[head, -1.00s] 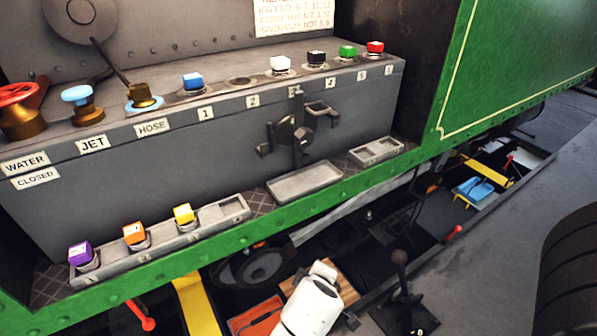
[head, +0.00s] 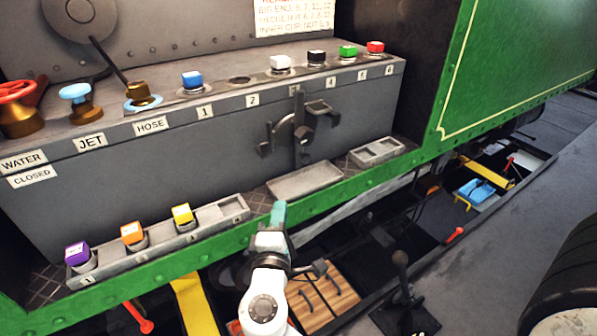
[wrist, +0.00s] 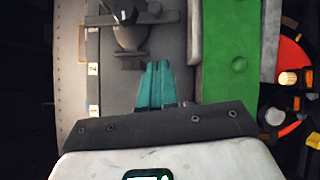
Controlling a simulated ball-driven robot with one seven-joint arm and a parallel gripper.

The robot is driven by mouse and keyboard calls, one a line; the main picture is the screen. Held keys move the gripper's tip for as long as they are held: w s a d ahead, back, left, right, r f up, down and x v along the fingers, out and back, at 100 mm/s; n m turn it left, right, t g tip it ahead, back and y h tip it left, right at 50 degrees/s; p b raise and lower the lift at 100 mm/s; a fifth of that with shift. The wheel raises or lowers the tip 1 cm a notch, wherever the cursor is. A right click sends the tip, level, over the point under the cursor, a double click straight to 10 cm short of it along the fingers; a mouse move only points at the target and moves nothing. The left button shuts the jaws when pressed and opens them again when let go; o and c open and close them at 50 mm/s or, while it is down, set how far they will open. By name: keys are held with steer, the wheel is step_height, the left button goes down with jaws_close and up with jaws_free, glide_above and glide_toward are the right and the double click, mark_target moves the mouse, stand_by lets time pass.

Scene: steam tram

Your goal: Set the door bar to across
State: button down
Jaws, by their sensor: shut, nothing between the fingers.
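The door bar (head: 300,146) is a dark upright bar on the front of the grey locker (head: 190,160). It has a dark round knob (head: 304,136) near its middle and a rounded plate behind it. A bracket stands at its left (head: 265,148) and another at its right (head: 320,108). In the wrist view the bar (wrist: 165,18) runs sideways near the top edge. My gripper (head: 278,210) has teal fingers, shut and empty, in front of the green sill below and left of the bar. Its fingertips (wrist: 155,68) show apart from the bar in the wrist view.
Coloured blocks and valves stand along the locker top. A shelf with purple, orange and yellow blocks (head: 182,215) lies left of my gripper. An empty grey tray (head: 304,180) is below the bar. The green sill (head: 215,246) runs underneath. A black lever (head: 400,262) stands at lower right.

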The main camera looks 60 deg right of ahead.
steer(key=p, duration=0.2)
glide_toward(301, 157)
steer(key=w, duration=0.3)
steer(key=shift+w, duration=0.1)
steer(key=d, duration=0.1)
steer(key=s+d, duration=0.1)
steer(key=d, duration=0.1)
steer(key=shift+r+p, duration=0.2)
steer(key=shift+p, duration=0.1)
steer(key=shift+s+d, duration=0.15)
steer(key=shift+d, duration=0.45)
